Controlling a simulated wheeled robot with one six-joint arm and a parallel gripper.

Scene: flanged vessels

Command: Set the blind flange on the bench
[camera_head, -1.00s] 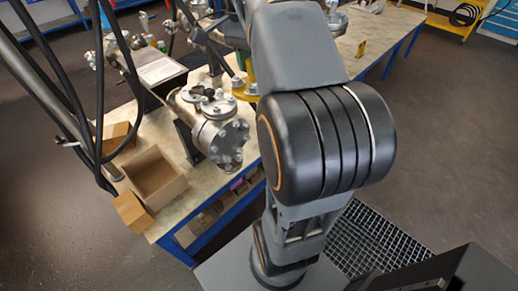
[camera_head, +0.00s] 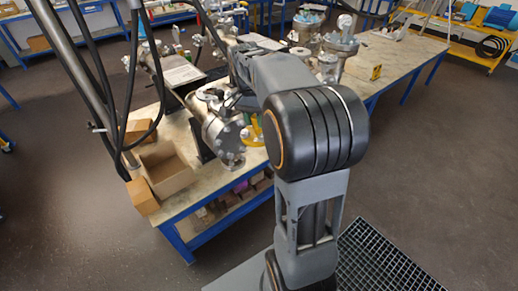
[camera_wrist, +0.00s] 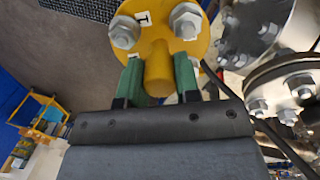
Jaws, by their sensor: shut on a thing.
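The blind flange (camera_wrist: 150,38) is a yellow disc with large bolts and a central stub in the wrist view. My gripper (camera_wrist: 158,80) is shut on that stub, with a green finger on each side. In the head view, a part of the yellow flange (camera_head: 254,130) shows just right of a steel flanged vessel (camera_head: 218,128); my arm hides the rest and my gripper. The bench (camera_head: 408,52) has a pale top and blue legs. I cannot tell whether the flange touches anything.
An open cardboard box (camera_head: 166,170) stands at the bench's near left corner. More steel vessels (camera_head: 340,45) and a small yellow block (camera_head: 376,72) stand farther along the bench. Bare bench top lies toward the far right end. Steel flanges (camera_wrist: 280,85) fill the wrist view's right side.

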